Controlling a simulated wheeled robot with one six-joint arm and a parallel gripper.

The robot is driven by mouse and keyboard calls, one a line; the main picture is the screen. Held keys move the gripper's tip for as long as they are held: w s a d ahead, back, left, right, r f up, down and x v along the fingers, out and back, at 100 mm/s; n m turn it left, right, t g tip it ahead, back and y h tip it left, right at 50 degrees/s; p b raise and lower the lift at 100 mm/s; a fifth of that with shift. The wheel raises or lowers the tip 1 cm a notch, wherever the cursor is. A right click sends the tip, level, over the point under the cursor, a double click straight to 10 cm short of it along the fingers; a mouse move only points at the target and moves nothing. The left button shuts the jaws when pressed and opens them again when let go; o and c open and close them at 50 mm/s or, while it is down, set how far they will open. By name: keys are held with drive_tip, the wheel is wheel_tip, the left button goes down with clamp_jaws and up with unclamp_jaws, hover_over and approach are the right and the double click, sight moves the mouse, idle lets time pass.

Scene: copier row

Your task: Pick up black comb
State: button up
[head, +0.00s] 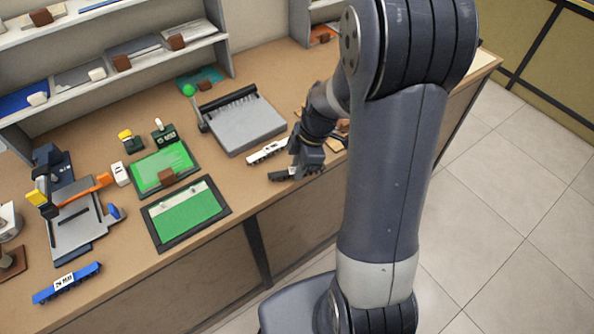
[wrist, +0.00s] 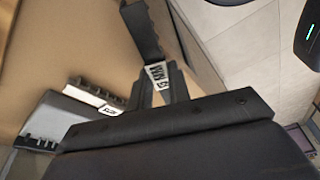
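The black comb (wrist: 143,32) shows in the wrist view, running from the top edge down to a white printed label (wrist: 157,76). My gripper (wrist: 158,85) has its two fingers on either side of the comb at this label, very close to its sides. Whether they press on it is not clear. In the head view the comb (head: 283,175) is a dark strip near the counter's front edge, with my gripper (head: 306,168) over its right part. The rest of the comb is hidden by the gripper. I cannot tell whether it touches the counter.
A white comb (head: 267,152) lies just behind the gripper, beside the grey binding machine (head: 246,122). A blue comb (head: 68,283) lies at the far left. Green framed boards (head: 187,213) are left of the gripper. The counter (head: 120,245) has clear room at its front.

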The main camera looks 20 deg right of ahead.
clamp_jaws()
wheel_tip(320, 180, up, 10)
idle(0.4)
idle(0.8)
